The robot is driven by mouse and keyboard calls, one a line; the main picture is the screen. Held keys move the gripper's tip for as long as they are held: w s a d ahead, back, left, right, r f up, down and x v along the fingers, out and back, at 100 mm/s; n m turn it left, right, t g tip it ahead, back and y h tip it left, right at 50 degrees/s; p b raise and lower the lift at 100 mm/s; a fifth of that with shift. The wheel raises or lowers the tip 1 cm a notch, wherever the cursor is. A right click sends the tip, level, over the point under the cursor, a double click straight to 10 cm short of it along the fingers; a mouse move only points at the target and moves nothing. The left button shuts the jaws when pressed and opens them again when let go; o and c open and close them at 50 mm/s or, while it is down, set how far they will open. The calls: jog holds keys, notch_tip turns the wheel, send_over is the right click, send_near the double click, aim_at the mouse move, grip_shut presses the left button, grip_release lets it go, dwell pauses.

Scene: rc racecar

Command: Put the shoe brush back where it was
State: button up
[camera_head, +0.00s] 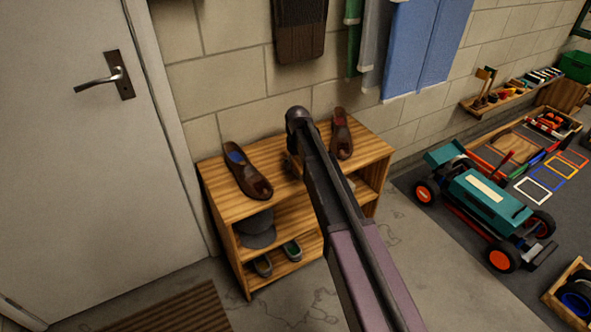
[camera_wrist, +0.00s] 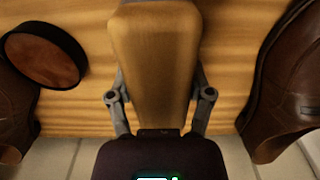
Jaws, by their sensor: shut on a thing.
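In the wrist view, the shoe brush (camera_wrist: 155,50), a long tan wooden piece, is between the fingers of my gripper (camera_wrist: 160,92). My gripper is shut on it, over the wooden shelf top. I cannot tell whether the brush touches the shelf top; its underside is hidden. In the head view, the wooden shoe shelf (camera_head: 218,206) stands against the wall, and my arm hides the gripper and brush. A brown shoe with a blue inside (camera_head: 246,172) is left of my arm, and one with a red inside (camera_head: 342,135) is right of it.
A round dark tin with a brown face (camera_wrist: 45,58) lies left of the brush, close to the left shoe. The right shoe (camera_wrist: 290,90) flanks the other side. Lower shelves hold a grey cap (camera_head: 257,230) and other shoes. A teal racecar (camera_head: 485,200) stands right.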

aim_at(297, 159)
jog(key=shift+f+b, duration=0.4)
jog(key=shift+f, duration=0.35)
jog(key=shift+f, duration=0.1)
jog(key=o, duration=1)
notch_tip(297, 159, up, 12)
jog(key=p, duration=1.2)
jog(key=shift+s+d, duration=0.1)
jog(key=shift+d, duration=0.1)
